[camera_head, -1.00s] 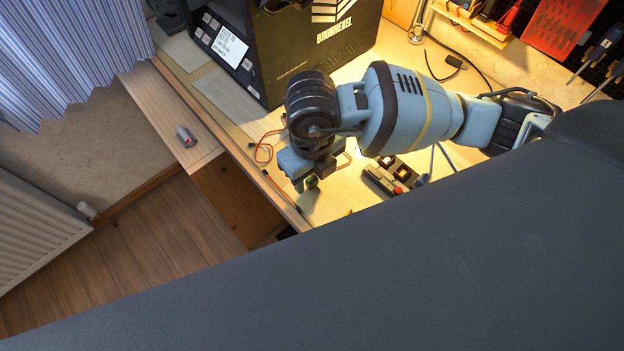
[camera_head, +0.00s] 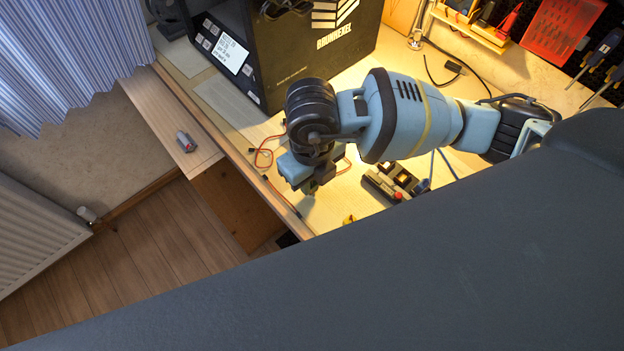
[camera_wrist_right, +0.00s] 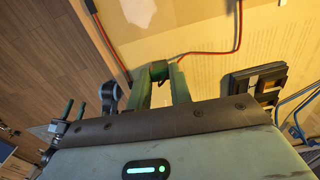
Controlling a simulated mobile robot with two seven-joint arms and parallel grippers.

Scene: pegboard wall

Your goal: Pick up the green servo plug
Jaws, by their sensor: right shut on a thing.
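My right gripper (camera_head: 309,187) points down over the front edge of the wooden desk (camera_head: 336,202). In the right wrist view its two fingers (camera_wrist_right: 160,78) are closed on a small dark green block, the green servo plug (camera_wrist_right: 158,69), held between the fingertips. In the head view the plug is hidden or too dark to make out at the fingertips. I cannot tell whether the plug still touches the desk. My left gripper is in neither view.
A black printer-like box (camera_head: 300,50) stands behind the gripper. A red cable (camera_head: 264,152) lies left of it. A dark tray-like holder (camera_head: 392,180) lies to the right, also in the wrist view (camera_wrist_right: 254,84). A small grey-red object (camera_head: 186,141) lies on the ledge.

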